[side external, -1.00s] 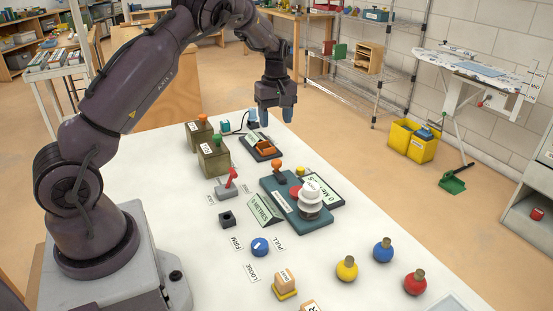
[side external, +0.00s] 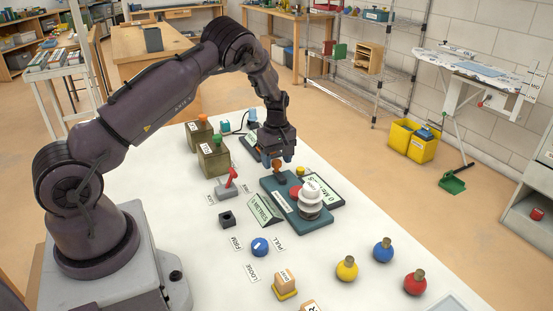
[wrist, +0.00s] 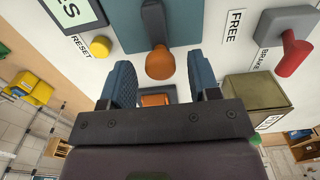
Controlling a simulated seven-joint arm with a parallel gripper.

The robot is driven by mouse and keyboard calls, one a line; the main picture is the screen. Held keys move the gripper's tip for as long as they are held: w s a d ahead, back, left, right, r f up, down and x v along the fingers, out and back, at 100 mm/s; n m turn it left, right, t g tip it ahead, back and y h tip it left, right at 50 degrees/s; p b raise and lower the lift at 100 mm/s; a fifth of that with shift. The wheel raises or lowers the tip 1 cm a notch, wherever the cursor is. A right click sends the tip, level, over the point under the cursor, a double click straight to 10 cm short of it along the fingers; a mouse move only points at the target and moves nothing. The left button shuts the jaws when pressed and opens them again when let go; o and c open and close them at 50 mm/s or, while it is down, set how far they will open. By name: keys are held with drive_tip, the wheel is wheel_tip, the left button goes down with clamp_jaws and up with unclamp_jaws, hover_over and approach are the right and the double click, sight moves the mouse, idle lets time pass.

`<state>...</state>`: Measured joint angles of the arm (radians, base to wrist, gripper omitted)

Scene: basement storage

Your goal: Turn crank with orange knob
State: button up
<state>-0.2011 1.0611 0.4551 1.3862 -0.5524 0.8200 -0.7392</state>
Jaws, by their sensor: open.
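The crank's orange knob (side external: 277,163) stands on a dark arm (side external: 280,176) at the far end of a teal base plate (side external: 312,225). In the wrist view the orange knob (wrist: 160,63) lies just beyond my fingertips, roughly centred between them. My gripper (side external: 276,160) is open and above the knob, with a finger either side in the side view. In the wrist view my gripper (wrist: 164,80) shows two blue fingers apart with nothing held. Whether a finger touches the knob I cannot tell.
A white spool-like part (side external: 310,197) stands on the plate. A green display sign (side external: 265,209), a red lever (side external: 231,178) and olive boxes (side external: 212,157) stand nearby. A yellow button (side external: 300,171) is beside the plate.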

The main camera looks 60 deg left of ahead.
drive_tip(key=shift+f, duration=0.15)
drive_tip(key=c, duration=0.9)
drive_tip(key=shift+w, duration=0.1)
drive_tip(key=m, duration=0.2)
drive_tip(key=w+m, duration=0.1)
drive_tip(key=m, duration=0.1)
drive_tip(key=shift+w+d+m, duration=0.1)
drive_tip(key=shift+d+m, duration=0.05)
drive_tip(key=shift+m, duration=0.15)
drive_tip(key=shift+w+d+m, duration=0.2)
drive_tip(key=shift+w+m, duration=0.05)
drive_tip(key=shift+m, duration=0.8)
drive_tip(key=shift+w+d+m, duration=0.15)
drive_tip(key=shift+w+m, duration=0.1)
drive_tip(key=shift+m, duration=0.8)
drive_tip(key=o, duration=0.9)
